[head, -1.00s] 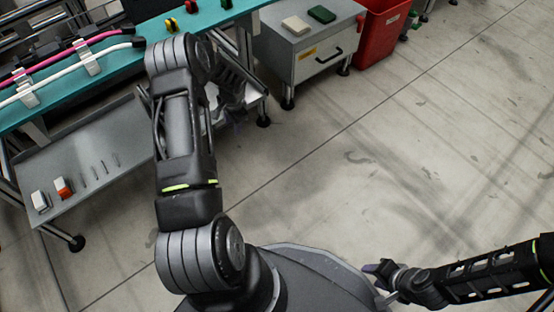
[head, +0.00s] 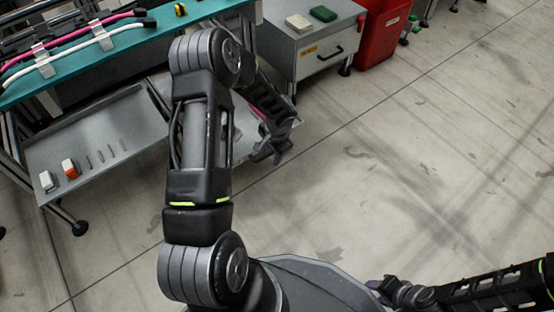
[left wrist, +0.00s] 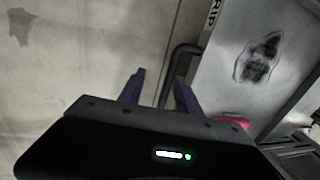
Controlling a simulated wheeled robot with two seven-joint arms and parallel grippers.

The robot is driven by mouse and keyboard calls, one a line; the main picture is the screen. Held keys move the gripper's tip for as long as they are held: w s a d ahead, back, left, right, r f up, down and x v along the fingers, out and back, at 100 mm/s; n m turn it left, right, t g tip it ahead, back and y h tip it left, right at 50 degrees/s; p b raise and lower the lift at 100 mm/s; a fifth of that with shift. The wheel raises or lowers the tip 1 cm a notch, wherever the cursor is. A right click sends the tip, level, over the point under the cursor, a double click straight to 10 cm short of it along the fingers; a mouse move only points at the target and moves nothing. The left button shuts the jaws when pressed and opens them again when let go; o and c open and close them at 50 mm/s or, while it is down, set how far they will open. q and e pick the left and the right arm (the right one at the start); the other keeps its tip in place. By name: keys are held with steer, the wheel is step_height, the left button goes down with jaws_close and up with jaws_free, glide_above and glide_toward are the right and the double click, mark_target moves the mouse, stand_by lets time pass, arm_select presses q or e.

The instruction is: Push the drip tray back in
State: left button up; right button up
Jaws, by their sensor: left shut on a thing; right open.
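The drip tray (left wrist: 225,75) is a light grey metal panel with a partly visible "RIP" label and a dark round stain, at the upper right of the left wrist view. A black bent bar handle (left wrist: 184,50) stands out from its edge. My left gripper (left wrist: 160,80) has its purple fingers on either side of this handle and is shut on it. In the head view, my left gripper (head: 271,152) is low by the bench's right end, and my arm hides much of the tray there. My right gripper (head: 376,285) is open and empty beside my base.
A grey cabinet (head: 318,48) and red bin (head: 382,30) stand behind. The floor to the right is clear.

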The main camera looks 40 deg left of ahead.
arm_select(q)
steer(key=s+d+r+p, duration=0.1)
steer(key=d+r+p, duration=0.1)
steer(key=d+r, duration=0.2)
steer(key=shift+r, duration=1.05)
arm_select(e)
steer(key=shift+s+r, duration=0.2)
steer(key=shift+r, duration=0.3)
steer(key=shift+s+r, duration=0.15)
steer(key=shift+r, duration=0.3)
arm_select(q)
steer(key=shift+a+r+p, duration=0.2)
steer(key=shift+r+p, duration=0.6)
steer(key=shift+p, duration=0.15)
arm_select(e)
steer(key=shift+w+a+r, duration=0.15)
steer(key=shift+a+r, duration=0.05)
steer(key=shift+r, duration=0.65)
arm_select(q)
steer(key=shift+f, duration=0.1)
